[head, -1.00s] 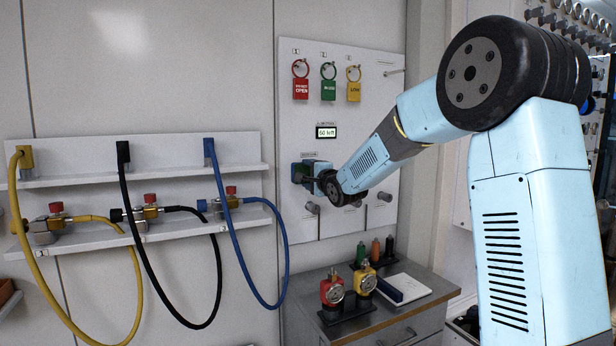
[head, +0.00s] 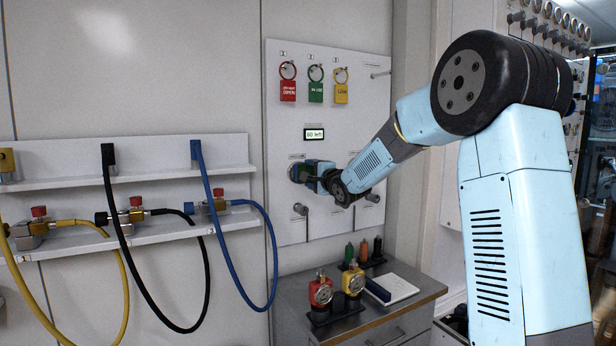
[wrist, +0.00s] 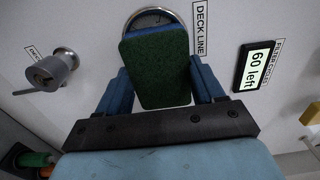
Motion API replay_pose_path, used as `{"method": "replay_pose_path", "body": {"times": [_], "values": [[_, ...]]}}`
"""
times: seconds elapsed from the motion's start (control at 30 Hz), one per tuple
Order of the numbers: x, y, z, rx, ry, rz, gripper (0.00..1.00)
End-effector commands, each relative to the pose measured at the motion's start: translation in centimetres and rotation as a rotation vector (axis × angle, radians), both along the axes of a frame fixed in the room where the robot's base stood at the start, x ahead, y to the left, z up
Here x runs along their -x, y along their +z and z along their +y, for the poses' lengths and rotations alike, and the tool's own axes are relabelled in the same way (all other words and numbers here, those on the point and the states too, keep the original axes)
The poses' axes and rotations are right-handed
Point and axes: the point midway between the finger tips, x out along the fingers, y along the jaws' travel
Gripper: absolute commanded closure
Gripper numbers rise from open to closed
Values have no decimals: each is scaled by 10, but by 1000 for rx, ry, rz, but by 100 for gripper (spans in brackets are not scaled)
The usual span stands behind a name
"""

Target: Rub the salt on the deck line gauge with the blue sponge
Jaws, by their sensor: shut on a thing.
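My gripper (wrist: 160,78) is shut on the blue sponge (wrist: 155,68), its blue fingers on either side of it. The sponge has a dark green face toward the wrist camera and a blue edge at the top. I cannot tell whether sponge and gauge touch. In the head view my gripper (head: 316,176) is at the panel, in front of the gauge (head: 294,172).
A display (head: 315,134) reads "60 left". Key tags (head: 315,92) hang above, and pegs (head: 300,209) stick out below. A cabinet (head: 420,293) below bears red and yellow gauges (head: 320,292) and bottles. Hoses (head: 232,240) hang at left.

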Motion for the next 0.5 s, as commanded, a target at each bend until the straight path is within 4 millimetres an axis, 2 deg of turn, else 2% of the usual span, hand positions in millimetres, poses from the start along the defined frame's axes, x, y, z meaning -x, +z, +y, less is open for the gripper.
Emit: {"method": "replay_pose_path", "body": {"times": [0.03, 0.2, 0.5], "values": [[-3, 0, -6, -1, -7, 2, 57], [-1, -1, -8, -1, -7, 2, 57], [8, -1, 11, 0, -3, 1, 57]]}}
